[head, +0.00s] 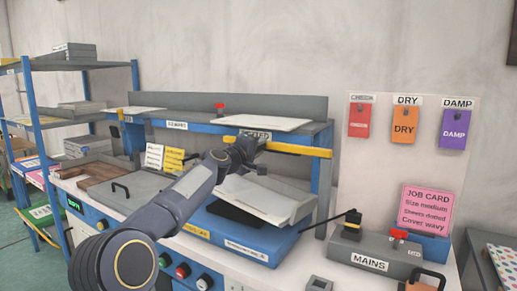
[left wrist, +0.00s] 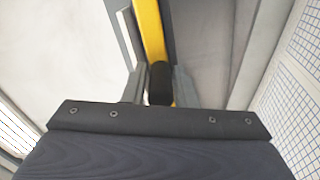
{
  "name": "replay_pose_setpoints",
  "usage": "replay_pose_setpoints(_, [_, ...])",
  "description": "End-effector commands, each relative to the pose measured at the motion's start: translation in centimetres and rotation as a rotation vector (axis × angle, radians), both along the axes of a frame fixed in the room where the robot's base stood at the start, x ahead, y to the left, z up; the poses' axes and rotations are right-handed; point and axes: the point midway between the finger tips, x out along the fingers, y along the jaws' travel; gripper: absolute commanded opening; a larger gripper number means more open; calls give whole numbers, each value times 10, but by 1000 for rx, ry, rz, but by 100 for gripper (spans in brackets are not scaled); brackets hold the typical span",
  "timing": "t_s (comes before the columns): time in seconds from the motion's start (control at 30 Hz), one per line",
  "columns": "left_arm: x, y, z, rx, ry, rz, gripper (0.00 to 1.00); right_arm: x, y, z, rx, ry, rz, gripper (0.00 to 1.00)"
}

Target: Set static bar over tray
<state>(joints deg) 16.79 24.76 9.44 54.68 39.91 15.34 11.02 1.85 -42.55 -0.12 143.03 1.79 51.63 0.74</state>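The static bar looks to be the yellow bar (head: 300,149) in front of the shelf, above the blue tray (head: 235,236) that holds pale sheets (head: 268,200). My left gripper (head: 246,150) is at the bar, above the back of the tray, and its arm hides part of both. In the left wrist view the yellow bar (left wrist: 150,35) runs away between the fingers. A black grip (left wrist: 160,83) on it sits between the fingertips, which appear closed against its sides.
A shelf (head: 225,127) with flat sheets spans behind the tray. A grey mains box (head: 375,255) with a black lever stands to the right. A grey lidded unit (head: 125,188) is at left. A card board (head: 430,120) leans on the wall.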

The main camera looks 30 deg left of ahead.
Motion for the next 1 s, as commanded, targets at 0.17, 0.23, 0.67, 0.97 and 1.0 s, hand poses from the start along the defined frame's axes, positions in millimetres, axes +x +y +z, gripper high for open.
replay_pose_setpoints(0.17, [2,-3,-11,5,19,-10,42,0,0,-1,0,0,0,36])
replay_pose_setpoints(0.23, [2,-3,-10,4,17,-10,42,0,0,-1,0,0,0,36])
replay_pose_setpoints(0.67, [-21,0,-8,1,10,-5,42,0,0,-13,0,0,0,36])
replay_pose_setpoints(0.97, [-68,1,-9,2,13,-7,42,0,0,-30,0,0,0,36])
replay_pose_setpoints(1.0, [-71,1,-8,2,13,-7,42,0,0,-31,0,0,0,36])
